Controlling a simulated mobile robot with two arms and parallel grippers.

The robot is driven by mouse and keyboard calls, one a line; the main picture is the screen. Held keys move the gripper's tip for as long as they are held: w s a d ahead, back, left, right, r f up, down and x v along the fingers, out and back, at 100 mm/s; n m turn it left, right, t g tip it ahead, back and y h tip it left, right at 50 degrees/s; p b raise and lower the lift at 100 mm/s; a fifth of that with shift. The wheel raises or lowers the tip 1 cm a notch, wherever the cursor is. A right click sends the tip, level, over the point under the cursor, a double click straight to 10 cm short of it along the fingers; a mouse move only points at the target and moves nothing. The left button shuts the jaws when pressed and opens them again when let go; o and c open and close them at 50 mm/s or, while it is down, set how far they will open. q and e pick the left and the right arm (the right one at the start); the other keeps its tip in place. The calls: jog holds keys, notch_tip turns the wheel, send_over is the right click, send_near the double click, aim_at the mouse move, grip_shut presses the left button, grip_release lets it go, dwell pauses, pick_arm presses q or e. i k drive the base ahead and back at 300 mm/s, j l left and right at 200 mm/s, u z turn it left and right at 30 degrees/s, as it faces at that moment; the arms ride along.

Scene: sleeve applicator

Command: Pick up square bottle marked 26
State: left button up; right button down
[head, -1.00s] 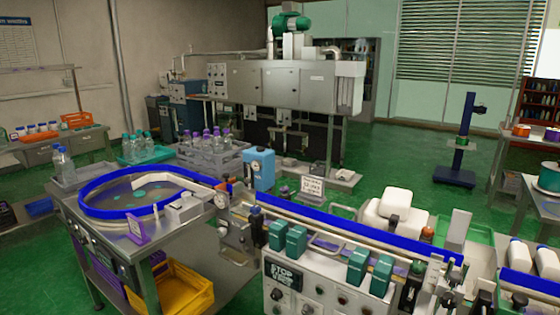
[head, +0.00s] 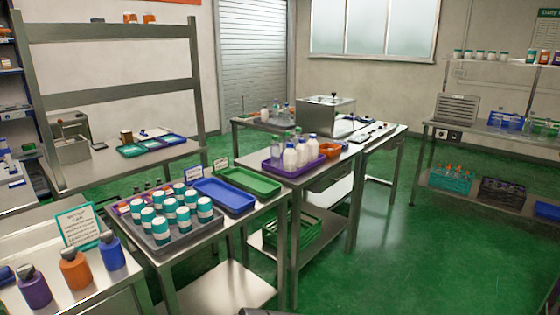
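I cannot make out a square bottle marked 26; no number is readable on any bottle. White bottles (head: 290,157) with coloured caps stand in a purple tray (head: 272,169) on the middle table. Clear bottles (head: 275,112) stand on the table behind. A purple bottle (head: 34,290), an orange bottle (head: 75,270) and a blue bottle (head: 112,252) with dark tops stand at the lower left. Neither of my grippers is in view.
A grey tray (head: 160,249) of teal-and-white jars stands on the near table, with an empty blue tray (head: 224,195) and green tray (head: 250,180) beyond. A metal box (head: 325,116) stands on the back table. Green floor (head: 400,260) is clear between the tables and the right shelf.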

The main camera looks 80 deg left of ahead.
aim_at(289, 159)
jog(key=u, duration=2.65)
